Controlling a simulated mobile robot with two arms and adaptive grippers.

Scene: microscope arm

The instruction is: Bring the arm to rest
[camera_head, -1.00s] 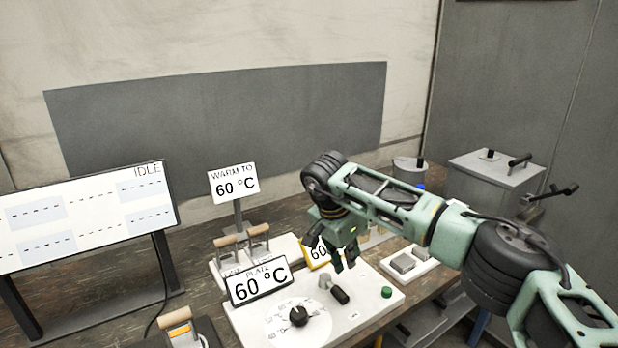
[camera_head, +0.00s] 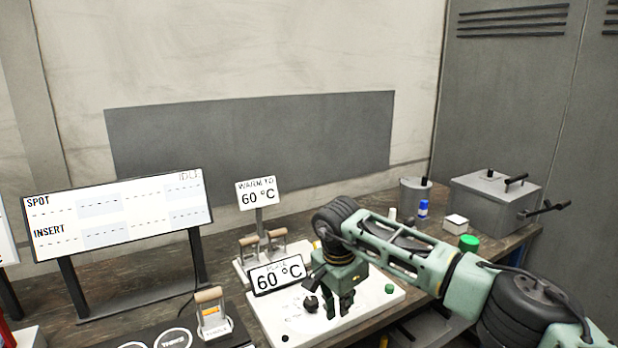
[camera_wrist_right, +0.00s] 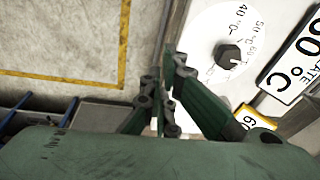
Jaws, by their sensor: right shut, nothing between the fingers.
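My right arm reaches in from the right in the head view. Its gripper (camera_head: 338,310) hangs pointing down over the white hot plate (camera_head: 375,305), just right of the black dial knob (camera_head: 311,304). It is shut and empty and hides part of the plate. In the right wrist view the fingers (camera_wrist_right: 165,90) show beside the plate's dial (camera_wrist_right: 228,55), apart from its knob; I cannot tell their height above the plate. The plate's sign (camera_head: 278,275) reads 60 °C. My left gripper is not in view.
A "WARM TO 60 °C" sign (camera_head: 257,193) stands behind the plate. A display board (camera_head: 120,215) is at left, with a wooden-handled stamp (camera_head: 210,312) in front. A grey metal box (camera_head: 495,198), a canister (camera_head: 415,197) and small bottles (camera_head: 423,208) stand at the back right.

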